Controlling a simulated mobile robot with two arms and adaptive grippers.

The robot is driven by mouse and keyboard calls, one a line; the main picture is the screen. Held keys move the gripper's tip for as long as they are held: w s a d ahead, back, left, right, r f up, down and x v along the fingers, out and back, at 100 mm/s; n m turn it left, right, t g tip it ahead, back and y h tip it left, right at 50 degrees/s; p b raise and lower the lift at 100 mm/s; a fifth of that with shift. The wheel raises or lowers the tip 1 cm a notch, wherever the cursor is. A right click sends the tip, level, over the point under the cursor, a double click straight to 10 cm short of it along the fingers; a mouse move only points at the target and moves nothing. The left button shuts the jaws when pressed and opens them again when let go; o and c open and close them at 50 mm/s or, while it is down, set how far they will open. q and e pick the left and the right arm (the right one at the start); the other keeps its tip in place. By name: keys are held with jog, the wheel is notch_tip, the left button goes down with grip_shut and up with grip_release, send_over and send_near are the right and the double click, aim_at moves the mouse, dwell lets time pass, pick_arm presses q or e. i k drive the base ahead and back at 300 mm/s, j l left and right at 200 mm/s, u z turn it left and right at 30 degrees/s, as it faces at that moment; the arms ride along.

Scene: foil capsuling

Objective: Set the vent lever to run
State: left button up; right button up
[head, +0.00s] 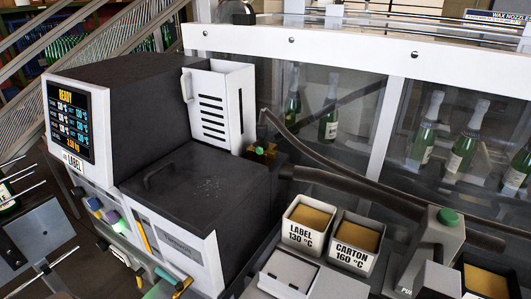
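I see no part clearly marked as the vent lever, and no "run" mark is readable. The dark melter-like machine (120,110) stands left of centre, with a lit screen (70,120) reading "READY". A small brass fitting with a green knob (260,151) sits at its right rear, beside the dark hoses. Low on its front, a yellow and green part (165,286) is cut by the bottom edge; I cannot tell what it is. Neither of my grippers is in view.
A white slotted bin (218,105) stands on the machine's back. Wax tubs marked "LABEL" (303,232) and "CARTON" (354,246) stand right of it. A grey unit with a green button (447,217) is at right. Behind clear panels stand green bottles (330,115).

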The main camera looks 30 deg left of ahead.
aim_at(140, 284)
jog(key=u, duration=2.25)
jog(key=i+j+u, duration=0.2)
jog(key=i+j, duration=0.3)
